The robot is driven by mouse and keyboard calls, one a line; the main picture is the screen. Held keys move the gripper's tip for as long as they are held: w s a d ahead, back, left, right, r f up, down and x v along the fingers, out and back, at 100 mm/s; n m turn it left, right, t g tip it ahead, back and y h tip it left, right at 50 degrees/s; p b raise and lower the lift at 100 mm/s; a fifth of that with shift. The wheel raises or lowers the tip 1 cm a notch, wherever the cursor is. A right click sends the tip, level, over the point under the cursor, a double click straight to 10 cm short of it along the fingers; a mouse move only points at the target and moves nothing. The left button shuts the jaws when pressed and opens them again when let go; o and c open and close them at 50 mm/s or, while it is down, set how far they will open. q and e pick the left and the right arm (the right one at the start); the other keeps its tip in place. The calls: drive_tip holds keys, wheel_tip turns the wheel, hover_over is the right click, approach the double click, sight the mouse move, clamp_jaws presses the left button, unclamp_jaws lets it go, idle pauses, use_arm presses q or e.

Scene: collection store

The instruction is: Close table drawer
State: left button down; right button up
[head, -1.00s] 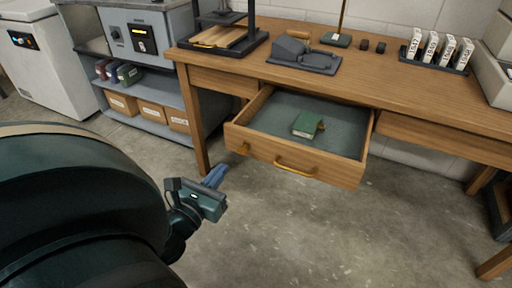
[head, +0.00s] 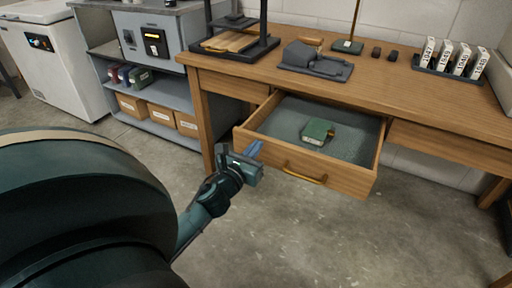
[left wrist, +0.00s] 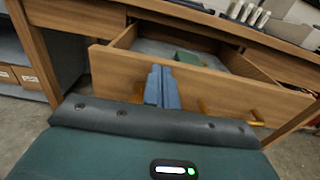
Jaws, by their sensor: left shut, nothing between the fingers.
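The table drawer (head: 345,181) is pulled out of the wooden table, with a brass handle (head: 304,173) on its front. A green box-like object (head: 317,131) lies inside it. My left gripper (head: 255,149) is shut and empty, at the left part of the drawer front. In the left wrist view its blue fingers (left wrist: 162,86) point at the drawer front (left wrist: 122,72); I cannot tell whether they touch it. The fingers hide part of the front, and a second brass fitting shows just left of them. My right gripper is not in view.
The table top (head: 400,89) carries a dark grey device (head: 314,61), a black stand and a rack of numbered white blocks (head: 452,59). A grey shelf (head: 160,108) with boxes stands left of the table. The floor before the drawer is clear.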

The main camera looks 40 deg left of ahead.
use_arm(q)
drive_tip(key=shift+w+a, duration=0.1)
drive_tip(key=shift+w, duration=0.3)
drive_tip(key=shift+w, duration=0.15)
